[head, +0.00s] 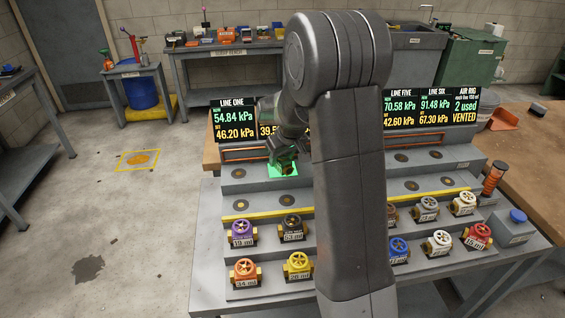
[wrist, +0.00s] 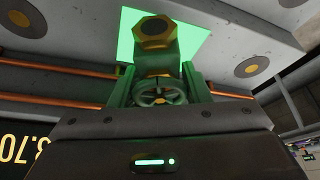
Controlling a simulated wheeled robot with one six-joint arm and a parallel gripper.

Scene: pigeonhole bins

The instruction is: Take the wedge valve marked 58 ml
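My gripper (head: 283,156) is at the upper step of the stepped rack, over a lit green square (head: 290,172). In the wrist view my gripper (wrist: 160,88) has its two fingers close on either side of a valve (wrist: 160,63) with a spoked handwheel and a brass hexagonal end. The fingers appear shut on it. The valve looks greenish in the light, and its label is hidden, so I cannot read its volume. The lit square also shows behind it (wrist: 188,28). I cannot tell whether the valve touches the rack. No readable 58 ml label shows.
Labelled valves stand on the lower steps, including purple (head: 242,232), black (head: 292,227), orange (head: 246,271), yellow (head: 298,264), blue (head: 399,248) and red (head: 477,235). My arm hides the rack's middle. Empty round seats (head: 411,185) show on the upper steps. Pressure displays (head: 400,108) stand behind.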

